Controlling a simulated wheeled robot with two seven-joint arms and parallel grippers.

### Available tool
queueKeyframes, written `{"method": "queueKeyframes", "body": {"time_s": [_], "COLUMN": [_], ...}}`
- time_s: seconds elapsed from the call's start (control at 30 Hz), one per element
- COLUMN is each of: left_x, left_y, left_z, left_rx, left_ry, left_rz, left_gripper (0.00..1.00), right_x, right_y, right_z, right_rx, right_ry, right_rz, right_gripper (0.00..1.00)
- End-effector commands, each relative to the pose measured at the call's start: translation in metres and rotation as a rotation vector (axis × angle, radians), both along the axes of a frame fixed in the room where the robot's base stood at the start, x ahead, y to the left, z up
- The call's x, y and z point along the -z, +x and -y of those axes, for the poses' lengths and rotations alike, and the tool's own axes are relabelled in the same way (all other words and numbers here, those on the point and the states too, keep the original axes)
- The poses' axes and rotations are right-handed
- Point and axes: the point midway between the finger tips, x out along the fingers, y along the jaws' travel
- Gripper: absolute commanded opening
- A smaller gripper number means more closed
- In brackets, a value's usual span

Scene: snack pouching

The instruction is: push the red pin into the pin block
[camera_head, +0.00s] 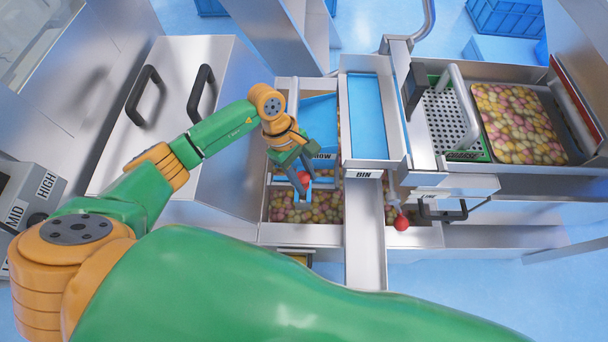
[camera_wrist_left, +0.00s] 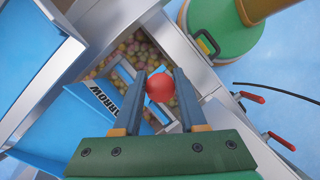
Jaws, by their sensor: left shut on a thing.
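The red pin shows as a round red head (camera_head: 304,177), and it also shows in the left wrist view (camera_wrist_left: 159,88). My left gripper (camera_head: 303,187) is shut on this head, one finger on each side of it. The pin's shaft is hidden under the head. A blue part lies below and around the fingers in the head view, above a bin of colored snacks. I cannot make out the pin block for certain, nor whether the pin's tip is in a hole. My right gripper is not in view.
A steel BIN chute (camera_head: 367,115) is just right of the gripper. A second red knob (camera_head: 401,223) hangs farther right. Steel walls surround the snack bin (camera_head: 301,249).

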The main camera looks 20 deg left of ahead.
Motion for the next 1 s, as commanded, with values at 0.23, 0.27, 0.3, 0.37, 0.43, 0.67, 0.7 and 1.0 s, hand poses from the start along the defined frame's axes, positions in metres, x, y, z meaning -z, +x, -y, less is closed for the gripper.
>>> {"method": "queueKeyframes", "body": {"time_s": [0.23, 0.27, 0.3, 0.37, 0.43, 0.67, 0.7, 1.0], "left_x": [0.0015, 0.0015, 0.0010, 0.0002, 0.0001, 0.0000, 0.0003, 0.0000], "left_y": [-0.0003, -0.0003, -0.0003, -0.0004, -0.0004, -0.0003, -0.0003, 0.0000], "left_z": [0.0002, 0.0003, 0.0003, 0.0004, 0.0005, 0.0004, 0.0003, 0.0000], "left_rx": [0.001, 0.001, 0.001, 0.000, 0.000, 0.000, 0.000, 0.000], "left_ry": [-0.001, -0.001, -0.001, -0.001, -0.001, -0.001, -0.001, -0.001], "left_rz": [0.000, -0.001, -0.001, -0.001, -0.001, -0.001, -0.001, 0.000], "left_gripper": [0.00, 0.00, 0.00, 0.00, 0.00, 0.00, 0.00, 0.00], "right_x": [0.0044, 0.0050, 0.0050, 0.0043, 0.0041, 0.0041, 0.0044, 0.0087], "right_y": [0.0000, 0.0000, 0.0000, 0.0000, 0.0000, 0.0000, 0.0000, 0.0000], "right_z": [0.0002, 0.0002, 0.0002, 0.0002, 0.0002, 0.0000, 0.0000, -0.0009], "right_rx": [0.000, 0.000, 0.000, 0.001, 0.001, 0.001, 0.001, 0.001], "right_ry": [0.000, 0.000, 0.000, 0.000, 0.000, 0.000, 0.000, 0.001], "right_rz": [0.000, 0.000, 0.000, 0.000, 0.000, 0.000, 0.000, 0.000], "right_gripper": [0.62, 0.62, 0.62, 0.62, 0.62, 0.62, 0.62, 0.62]}}
